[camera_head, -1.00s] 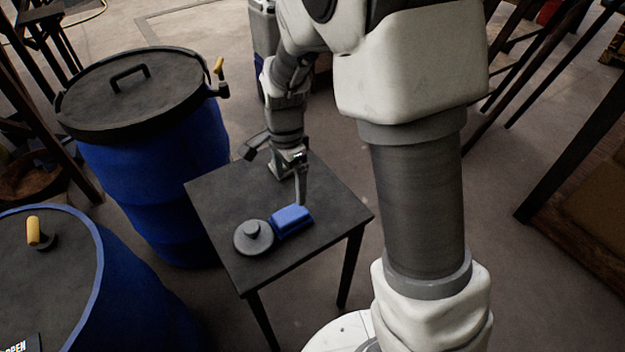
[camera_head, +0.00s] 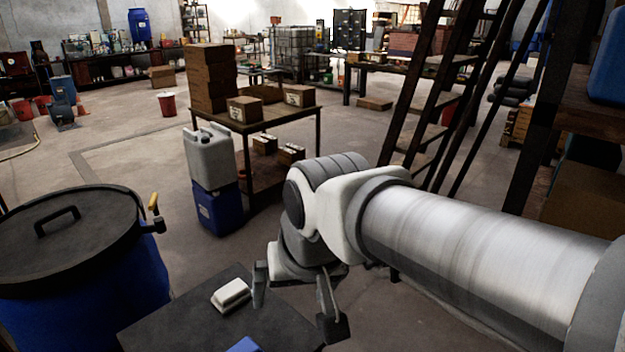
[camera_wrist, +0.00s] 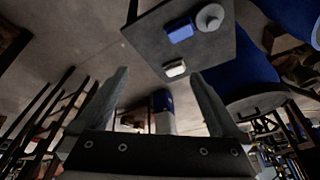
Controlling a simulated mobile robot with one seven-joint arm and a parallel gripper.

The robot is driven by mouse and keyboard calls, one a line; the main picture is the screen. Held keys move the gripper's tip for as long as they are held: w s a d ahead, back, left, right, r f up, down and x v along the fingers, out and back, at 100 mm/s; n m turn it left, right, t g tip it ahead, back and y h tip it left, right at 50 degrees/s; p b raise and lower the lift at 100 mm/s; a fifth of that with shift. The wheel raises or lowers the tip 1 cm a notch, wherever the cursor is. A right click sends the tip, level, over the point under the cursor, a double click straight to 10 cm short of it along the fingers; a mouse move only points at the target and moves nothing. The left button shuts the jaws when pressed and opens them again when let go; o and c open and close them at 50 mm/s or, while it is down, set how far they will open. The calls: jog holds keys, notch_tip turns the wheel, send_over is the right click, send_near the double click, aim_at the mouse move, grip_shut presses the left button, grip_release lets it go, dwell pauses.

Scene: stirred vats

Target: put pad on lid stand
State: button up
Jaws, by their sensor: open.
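A small white pad (camera_head: 231,295) lies on the dark small table (camera_head: 185,325), which seems to be the lid stand. It also shows in the wrist view (camera_wrist: 174,68), near the table's edge. In the head view only a corner of the blue block (camera_head: 244,345) shows. My gripper (camera_head: 293,315) is open and empty, to the right of the white pad and apart from it. Its spread fingers also show in the wrist view (camera_wrist: 160,75).
A blue vat with a dark lid (camera_head: 75,235) stands close left of the table. Behind are a grey canister (camera_head: 210,157) on a blue container (camera_head: 217,208) and a table with cardboard boxes (camera_head: 245,110). A ladder (camera_head: 430,85) stands at the right. Floor between is clear.

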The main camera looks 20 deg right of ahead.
jog(key=s, duration=0.1)
jog(key=s+n, duration=0.1)
jog(key=s+d+r+n+t, duration=0.1)
jog(key=shift+s+d, duration=0.1)
jog(key=shift+s, duration=0.2)
notch_tip(320, 180, up, 11)
jog(key=p, duration=1.1)
jog(key=shift+r, duration=0.2)
